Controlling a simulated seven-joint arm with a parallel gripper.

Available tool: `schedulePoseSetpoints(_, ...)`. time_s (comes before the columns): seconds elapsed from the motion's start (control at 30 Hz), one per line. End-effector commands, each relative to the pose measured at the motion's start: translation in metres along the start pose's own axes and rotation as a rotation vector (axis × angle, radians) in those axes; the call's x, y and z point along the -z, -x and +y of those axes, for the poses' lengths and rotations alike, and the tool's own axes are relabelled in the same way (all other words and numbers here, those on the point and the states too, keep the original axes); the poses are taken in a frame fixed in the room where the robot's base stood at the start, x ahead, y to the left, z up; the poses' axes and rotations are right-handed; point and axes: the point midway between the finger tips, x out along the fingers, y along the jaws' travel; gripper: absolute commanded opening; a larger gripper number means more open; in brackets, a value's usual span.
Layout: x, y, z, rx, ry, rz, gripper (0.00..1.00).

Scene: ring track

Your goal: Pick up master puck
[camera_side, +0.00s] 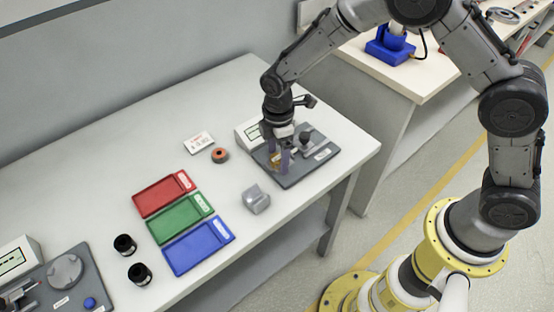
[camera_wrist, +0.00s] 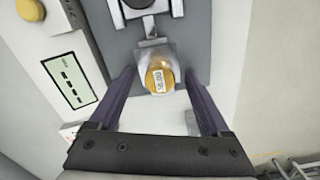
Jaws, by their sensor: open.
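In the wrist view a gold, round puck with a printed white label, the master puck (camera_wrist: 160,77), sits in a light grey holder on a dark grey fixture plate. My gripper (camera_wrist: 160,82) is open, with one purple finger on each side of the puck and a gap on both sides. In the side view my gripper (camera_side: 279,163) is low over the left part of the fixture plate (camera_side: 318,162). There the gold puck (camera_side: 273,160) shows only partly behind the fingers.
A white display box (camera_side: 247,133) stands at the plate's back left. An orange-black ring (camera_side: 220,155) and a grey block (camera_side: 257,199) lie nearby. Red (camera_side: 160,195), green (camera_side: 180,219) and blue (camera_side: 198,247) trays and two black cylinders are farther left. The table's front edge is close.

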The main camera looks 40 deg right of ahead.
Motion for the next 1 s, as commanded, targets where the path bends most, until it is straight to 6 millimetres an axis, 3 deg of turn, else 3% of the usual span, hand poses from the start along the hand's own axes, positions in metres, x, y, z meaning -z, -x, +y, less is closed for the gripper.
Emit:
schedulePoseSetpoints(0.13, 0.0, 0.0002, 0.0, 0.0, 0.0, 0.0, 0.77)
schedulePoseSetpoints(0.57, 0.0002, 0.0007, 0.0001, 0.0, 0.0, 0.0, 0.0)
schedulePoseSetpoints(1.0, 0.0006, 0.0037, 0.0007, -0.002, 0.0, 0.002, 0.0)
